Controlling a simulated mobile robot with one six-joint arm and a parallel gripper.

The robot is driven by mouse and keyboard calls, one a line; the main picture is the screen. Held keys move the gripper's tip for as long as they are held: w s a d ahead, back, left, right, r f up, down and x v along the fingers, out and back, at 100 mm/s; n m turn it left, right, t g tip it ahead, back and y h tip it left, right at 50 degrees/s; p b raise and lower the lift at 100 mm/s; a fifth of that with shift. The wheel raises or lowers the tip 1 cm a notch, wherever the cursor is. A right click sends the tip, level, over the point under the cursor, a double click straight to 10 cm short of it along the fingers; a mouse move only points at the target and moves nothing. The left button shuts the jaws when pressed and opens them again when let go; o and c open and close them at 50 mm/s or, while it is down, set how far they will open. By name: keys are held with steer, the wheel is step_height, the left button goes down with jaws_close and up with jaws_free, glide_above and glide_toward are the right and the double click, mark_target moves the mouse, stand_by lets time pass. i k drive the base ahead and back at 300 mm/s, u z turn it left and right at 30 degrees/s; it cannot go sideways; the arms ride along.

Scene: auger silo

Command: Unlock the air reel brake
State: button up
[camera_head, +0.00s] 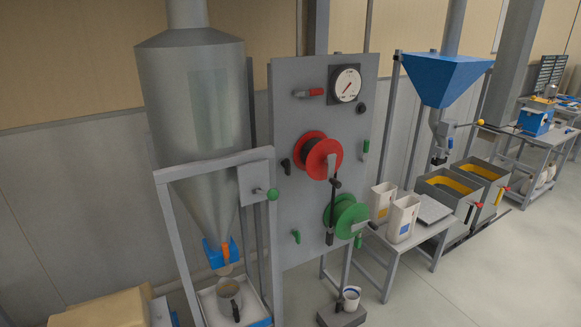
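A grey upright panel (290,110) carries two hose reels. The upper reel (318,158) is red with a dark hose wound on it. The lower reel (346,216) is green, also with dark hose. A small black lever (285,165) sits left of the red reel, and a small green lever (296,236) sits left of the green reel. No readable label shows which reel is for air or which lever is its brake. A black nozzle-like piece (331,237) hangs in front of the green reel. My gripper is not in view.
A gauge (346,85) and a red-handled valve (309,92) are higher on the panel. A grey silo (195,100) in a frame stands left. A table with white jugs (403,218) and a blue hopper (446,78) stand right. Open floor lies at front right.

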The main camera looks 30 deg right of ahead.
mark_target(286, 165)
steer(key=k, duration=0.35)
steer(key=u, duration=1.2)
